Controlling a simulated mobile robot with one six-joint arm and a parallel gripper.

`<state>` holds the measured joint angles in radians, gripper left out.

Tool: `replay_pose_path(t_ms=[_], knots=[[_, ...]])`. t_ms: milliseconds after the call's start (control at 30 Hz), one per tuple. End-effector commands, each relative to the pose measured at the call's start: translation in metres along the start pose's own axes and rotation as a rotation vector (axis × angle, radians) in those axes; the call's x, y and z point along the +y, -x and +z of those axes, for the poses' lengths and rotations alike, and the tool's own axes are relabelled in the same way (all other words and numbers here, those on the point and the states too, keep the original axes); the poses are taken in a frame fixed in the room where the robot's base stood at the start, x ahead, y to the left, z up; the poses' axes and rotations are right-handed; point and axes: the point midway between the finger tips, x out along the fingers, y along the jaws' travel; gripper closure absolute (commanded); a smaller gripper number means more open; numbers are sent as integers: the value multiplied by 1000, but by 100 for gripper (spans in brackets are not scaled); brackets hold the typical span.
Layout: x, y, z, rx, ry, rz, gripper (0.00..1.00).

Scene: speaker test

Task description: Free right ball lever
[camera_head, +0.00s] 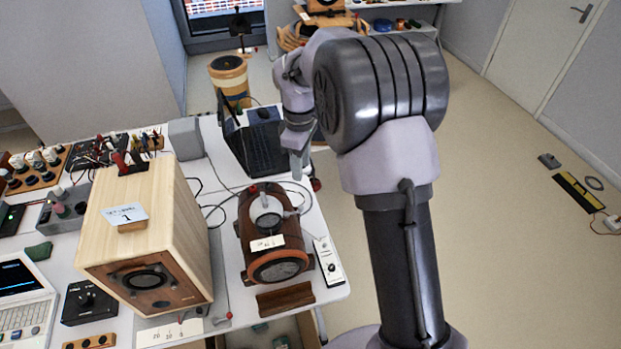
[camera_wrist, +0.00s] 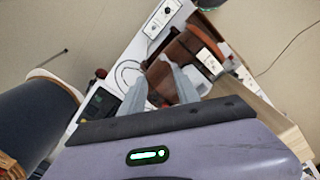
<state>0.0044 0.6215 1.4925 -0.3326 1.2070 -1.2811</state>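A dark red ball (camera_head: 316,184) shows at the right table edge, just below my gripper (camera_head: 297,163); its lever rod is hard to make out. A similar ball (camera_wrist: 101,73) shows left of the fingers in the wrist view. Another small red ball (camera_head: 228,317) ends a thin grey rod near the front of the table. A brown barrel-shaped speaker (camera_head: 279,266) lies on the table with a white round part (camera_head: 265,212) on it. My gripper (camera_wrist: 159,72) is open in the wrist view, its two grey fingers apart over the brown speaker's end, with nothing seen held.
A tall wooden speaker box (camera_head: 152,235) stands left of the brown speaker. A white control strip (camera_head: 329,262) lies near the right table edge. Floor to the right is mostly clear.

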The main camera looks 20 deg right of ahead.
Motion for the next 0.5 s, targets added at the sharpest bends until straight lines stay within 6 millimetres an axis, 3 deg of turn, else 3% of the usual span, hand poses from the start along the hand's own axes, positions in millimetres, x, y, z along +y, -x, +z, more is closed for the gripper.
replay_pose_path(t_ms=[300, 500], knots=[[-2, -100, 1, -3, -3, -5, 62], [-1, -144, 1, -1, -4, -3, 62]])
